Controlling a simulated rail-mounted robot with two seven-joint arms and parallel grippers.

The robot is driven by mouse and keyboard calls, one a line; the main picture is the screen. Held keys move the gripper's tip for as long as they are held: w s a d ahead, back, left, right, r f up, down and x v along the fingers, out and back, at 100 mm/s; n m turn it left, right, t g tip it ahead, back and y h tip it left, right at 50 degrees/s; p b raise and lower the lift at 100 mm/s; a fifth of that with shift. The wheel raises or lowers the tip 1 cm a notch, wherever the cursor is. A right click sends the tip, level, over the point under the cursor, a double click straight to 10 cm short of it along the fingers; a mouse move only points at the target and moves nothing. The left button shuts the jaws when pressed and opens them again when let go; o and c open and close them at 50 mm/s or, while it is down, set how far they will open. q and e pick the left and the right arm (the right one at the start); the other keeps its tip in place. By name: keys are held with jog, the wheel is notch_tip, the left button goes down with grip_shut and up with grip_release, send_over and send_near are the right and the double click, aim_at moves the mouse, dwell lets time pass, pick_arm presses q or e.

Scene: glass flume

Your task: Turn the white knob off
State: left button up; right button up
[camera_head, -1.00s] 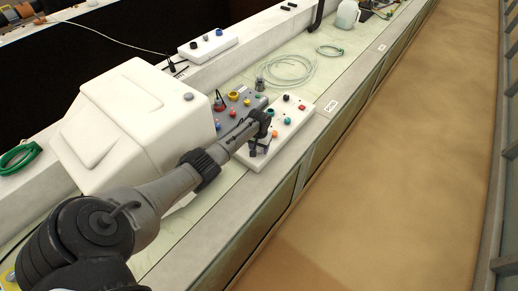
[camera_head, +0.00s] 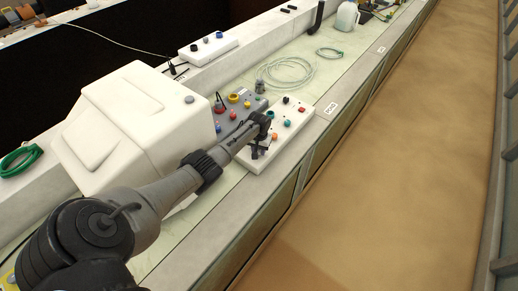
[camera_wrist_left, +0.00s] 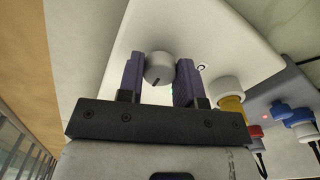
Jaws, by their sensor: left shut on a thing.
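The white knob (camera_wrist_left: 159,68) shows in the left wrist view, round and pale with a dark pointer line, on the face of a white control box. My left gripper (camera_wrist_left: 160,72) is shut on it, one purple-grey finger on each side. In the head view the left gripper (camera_head: 261,148) is at the near end of the white control box (camera_head: 256,166), and the knob is hidden by it there. My right gripper is not in view.
The white box also carries an orange knob (camera_head: 274,135), a teal knob (camera_head: 287,123) and a red one (camera_head: 301,108). A grey panel (camera_head: 228,128) with coloured knobs sits behind it. A bulky white housing (camera_head: 130,120) stands left. Coiled clear tubing (camera_head: 290,72) lies beyond.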

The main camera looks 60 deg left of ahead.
pick_arm(q)
jog(key=n+p, duration=0.2)
jog(key=n, duration=0.1)
jog(key=shift+r, duration=0.15)
jog(key=n+p, duration=0.1)
jog(key=n, duration=0.2)
jog(key=shift+n, duration=0.4)
jog(key=n+p, duration=0.1)
jog(key=n, duration=0.4)
jog(key=shift+w+d, duration=0.1)
jog(key=n, duration=0.4)
jog(key=shift+n, duration=0.5)
jog(key=o, duration=0.9)
jog(key=shift+o, duration=0.2)
